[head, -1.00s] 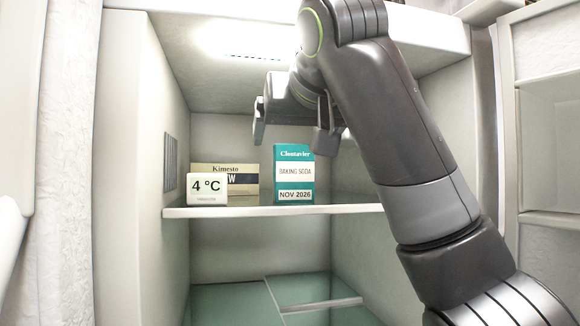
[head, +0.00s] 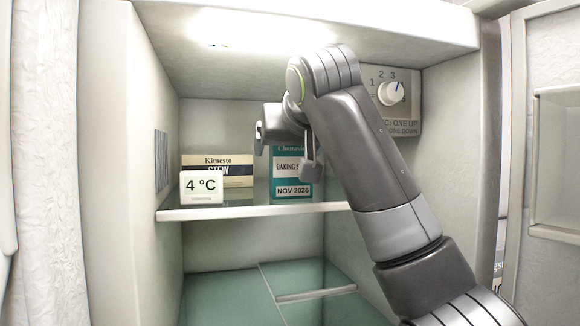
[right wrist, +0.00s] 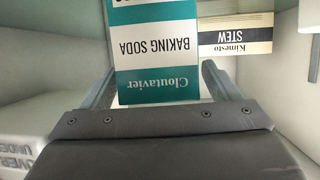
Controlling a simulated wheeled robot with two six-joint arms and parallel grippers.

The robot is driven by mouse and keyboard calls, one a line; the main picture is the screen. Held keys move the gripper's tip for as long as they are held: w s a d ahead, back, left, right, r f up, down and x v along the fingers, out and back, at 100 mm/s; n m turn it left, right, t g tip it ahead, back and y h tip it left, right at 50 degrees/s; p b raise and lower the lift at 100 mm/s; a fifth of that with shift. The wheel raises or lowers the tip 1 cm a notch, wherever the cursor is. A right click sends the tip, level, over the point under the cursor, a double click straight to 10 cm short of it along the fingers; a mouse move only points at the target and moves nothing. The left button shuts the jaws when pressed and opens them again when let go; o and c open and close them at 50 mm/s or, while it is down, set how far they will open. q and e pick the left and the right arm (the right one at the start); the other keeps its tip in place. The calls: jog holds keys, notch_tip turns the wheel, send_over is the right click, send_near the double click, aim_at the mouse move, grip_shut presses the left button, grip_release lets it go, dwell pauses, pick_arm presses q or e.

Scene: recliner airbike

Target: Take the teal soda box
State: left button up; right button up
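The teal and white baking soda box (head: 292,188) stands upright on the fridge shelf, right of the stew box. Its upper part is partly covered by my right gripper in the head view. My right gripper (head: 286,152) is open, with its fingers spread in front of the box's top. In the right wrist view the soda box (right wrist: 155,50) appears upside down, between the two open fingers (right wrist: 160,82). No grip on it shows, and I cannot tell how deep the fingers reach. My left gripper is out of view.
A Kimesto stew box (head: 232,170) stands left of the soda box, behind a white 4 °C display (head: 201,187). The shelf's front edge (head: 250,211) runs below them. A control dial (head: 391,93) is on the right wall. Glassy green panels (head: 225,298) lie below.

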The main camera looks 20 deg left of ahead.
jog(key=c, duration=1)
jog(key=shift+c, duration=0.2)
jog(key=shift+r, duration=0.25)
jog(key=shift+r, duration=0.55)
jog(key=s+d+b, duration=0.4)
jog(key=s+b, duration=0.2)
jog(key=s, duration=0.2)
jog(key=s+d+b, duration=0.5)
jog(key=s+b, duration=0.1)
jog(key=s, duration=0.1)
jog(key=shift+s+b, duration=0.35)
